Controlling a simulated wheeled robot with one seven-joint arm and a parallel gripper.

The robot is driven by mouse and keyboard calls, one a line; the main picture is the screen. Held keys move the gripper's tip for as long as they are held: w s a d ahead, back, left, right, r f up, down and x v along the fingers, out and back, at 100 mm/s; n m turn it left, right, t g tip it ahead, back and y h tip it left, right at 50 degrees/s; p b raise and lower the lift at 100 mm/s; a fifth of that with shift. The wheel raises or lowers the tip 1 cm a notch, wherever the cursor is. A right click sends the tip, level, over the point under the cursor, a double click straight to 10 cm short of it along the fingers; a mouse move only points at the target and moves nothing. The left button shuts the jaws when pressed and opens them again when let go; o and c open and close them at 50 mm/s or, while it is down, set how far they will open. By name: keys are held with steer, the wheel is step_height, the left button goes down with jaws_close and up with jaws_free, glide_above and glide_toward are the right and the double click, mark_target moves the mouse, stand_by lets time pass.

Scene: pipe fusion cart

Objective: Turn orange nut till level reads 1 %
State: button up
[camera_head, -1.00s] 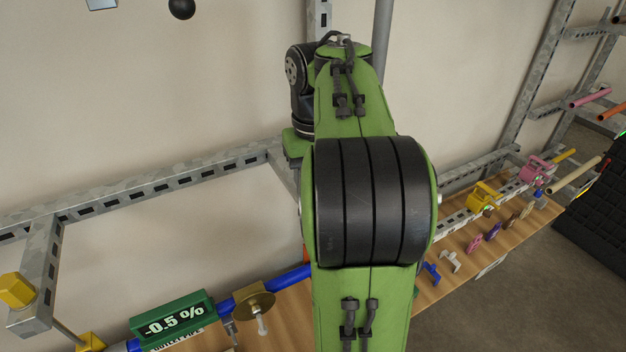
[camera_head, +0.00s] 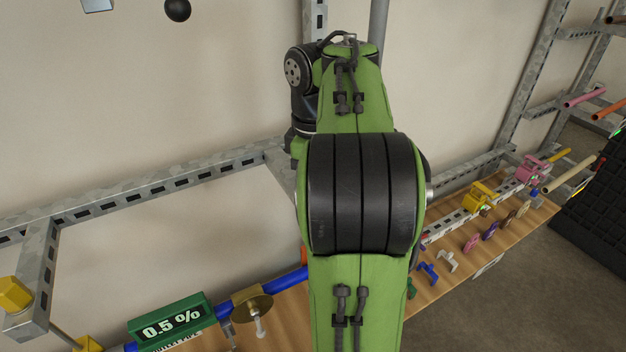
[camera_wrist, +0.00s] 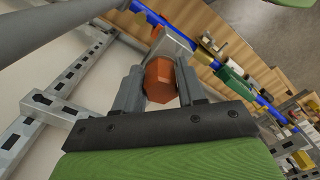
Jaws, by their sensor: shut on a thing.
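The orange nut (camera_wrist: 160,81) sits between the two fingers of my gripper (camera_wrist: 160,90) in the wrist view, and the fingers are shut on it. The nut is at the end of a grey metal bracket (camera_wrist: 172,42). In the head view my green and black arm hides the gripper and nearly all of the nut. The green level display (camera_head: 168,319) stands at the lower left in the head view and reads 0.5 %. It is fixed by the blue pipe (camera_head: 287,281). The display shows from behind in the wrist view, its digits unreadable.
A brass disc (camera_head: 252,307) sits on the pipe beside the display. A yellow nut (camera_head: 14,294) is on the frame at far left. Several coloured clamps and a yellow holder (camera_head: 481,197) stand on the wooden bench (camera_head: 440,293). Grey metal rails run along the wall.

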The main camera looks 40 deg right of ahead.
steer(key=n, duration=0.6)
steer(key=shift+w+d+r, duration=0.15)
steer(key=shift+d, duration=0.05)
stand_by(0.4)
steer(key=o, duration=1)
step_height(320, 180, up, 8)
steer(key=p, duration=0.6)
steer(key=shift+p, duration=0.4)
steer(key=shift+f, duration=0.25)
